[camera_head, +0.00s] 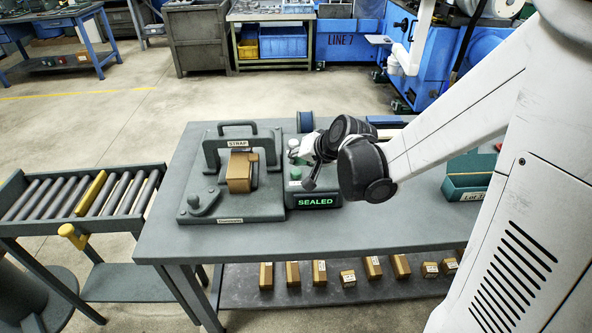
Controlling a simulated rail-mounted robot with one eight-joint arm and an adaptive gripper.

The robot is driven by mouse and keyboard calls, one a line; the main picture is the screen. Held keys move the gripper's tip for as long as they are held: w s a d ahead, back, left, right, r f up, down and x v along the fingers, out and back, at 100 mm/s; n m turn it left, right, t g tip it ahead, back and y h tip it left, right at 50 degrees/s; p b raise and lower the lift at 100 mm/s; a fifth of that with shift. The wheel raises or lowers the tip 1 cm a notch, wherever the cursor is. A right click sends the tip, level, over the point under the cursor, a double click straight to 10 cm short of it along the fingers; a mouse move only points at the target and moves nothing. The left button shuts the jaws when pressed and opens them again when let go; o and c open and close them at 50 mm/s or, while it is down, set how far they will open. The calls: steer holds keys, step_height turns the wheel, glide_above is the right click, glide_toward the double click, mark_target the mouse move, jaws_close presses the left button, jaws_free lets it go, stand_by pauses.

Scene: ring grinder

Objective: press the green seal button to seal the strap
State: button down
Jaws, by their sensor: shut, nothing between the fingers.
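The control box (331,192) stands on the grey bench, right of the strapping machine (212,155). Its lit display (316,202) reads SEALED in green. A small greenish button (295,173) shows on the box's left side, partly beside my gripper. My gripper (310,186) is shut and empty, pointing down over the box. I cannot tell whether its tip touches anything. A brown carton (240,172) sits under the arch of the machine labelled STRAP. The strap itself is hard to make out at this size.
A roller conveyor (84,196) stands left of the bench (290,237). A teal tray (467,188) sits at the bench's right, partly behind my arm. A blue spool (305,122) stands behind the box. Several small cartons (347,277) lie on the lower shelf. The bench front is clear.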

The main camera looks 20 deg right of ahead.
mark_target(297, 172)
steer(key=shift+r+p, duration=1.35)
steer(key=shift+r, duration=0.85)
steer(key=shift+s+r, duration=0.15)
steer(key=shift+s, duration=0.05)
steer(key=s+r+n+h, duration=0.1)
steer(key=s+r+n, duration=0.1)
steer(key=s, duration=1)
steer(key=s+r+n+g+h+b, duration=0.1)
steer(key=s+r, duration=0.3)
steer(key=s, duration=0.7)
steer(key=shift+s+r+n+g+h, duration=0.35)
steer(key=shift+n+h, duration=0.25)
steer(key=shift+n, duration=0.3)
